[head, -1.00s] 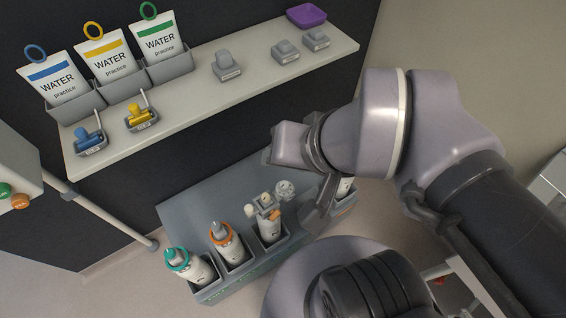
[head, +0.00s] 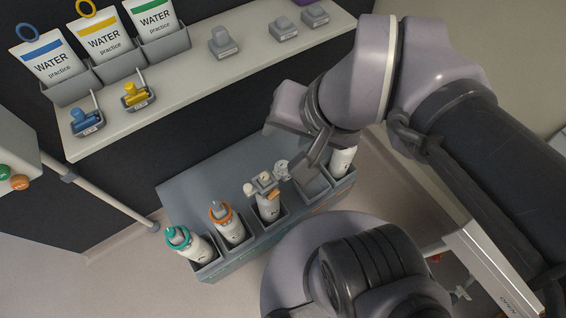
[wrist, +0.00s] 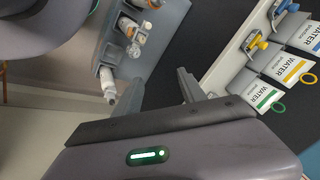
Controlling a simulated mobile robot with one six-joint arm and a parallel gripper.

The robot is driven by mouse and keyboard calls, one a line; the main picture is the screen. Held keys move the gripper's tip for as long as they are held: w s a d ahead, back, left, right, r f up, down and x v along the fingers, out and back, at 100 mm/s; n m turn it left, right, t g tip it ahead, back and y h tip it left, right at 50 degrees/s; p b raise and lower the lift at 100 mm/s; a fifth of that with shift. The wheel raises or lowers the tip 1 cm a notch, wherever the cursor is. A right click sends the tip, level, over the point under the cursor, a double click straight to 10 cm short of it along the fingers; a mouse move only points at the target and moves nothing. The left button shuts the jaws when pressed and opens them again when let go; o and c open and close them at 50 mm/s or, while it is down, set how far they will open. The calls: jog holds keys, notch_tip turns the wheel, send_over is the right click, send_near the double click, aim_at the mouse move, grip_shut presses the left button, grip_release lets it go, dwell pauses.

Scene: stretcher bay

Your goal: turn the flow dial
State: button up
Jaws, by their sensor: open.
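The bottle (head: 269,210) in the middle of the grey rack carries a metal regulator (head: 264,184) with a pale round face (head: 281,168), a small round knob and an orange part. I cannot tell for sure which of these is the flow dial. My gripper (head: 292,157) is open and empty, just above and right of the regulator, apart from it as far as I can see. In the wrist view my gripper's fingers (wrist: 163,88) point towards the rack. The regulator (wrist: 132,35) shows there at upper left, outside the fingers.
The rack (head: 205,185) also holds a teal-collared bottle (head: 188,244), an orange-collared bottle (head: 227,222) and a white bottle (head: 342,160), beside an empty slot. A shelf (head: 190,88) behind bears water pouches (head: 105,38) and small clamps.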

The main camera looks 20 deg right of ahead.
jog(key=w+d+f+m+g+y+p, duration=0.1)
jog(key=w+d+f+m+g+y, duration=0.2)
jog(key=f+m, duration=0.45)
jog(key=w+d+f+m+y, duration=0.2)
jog(key=d+f+m, duration=0.25)
jog(key=m, duration=0.65)
jog(key=w+d+f+m+g+y+p, duration=0.1)
jog(key=w+d+f+m+g+y, duration=0.15)
jog(key=d+f+m, duration=0.5)
jog(key=m+t+y, duration=0.3)
jog(key=m+t, duration=1.1)
jog(key=m, duration=1.7)
send_near(283, 163)
jog(key=shift+g, duration=0.25)
jog(key=x, duration=1)
jog(key=shift+b, duration=0.35)
grip_shut()
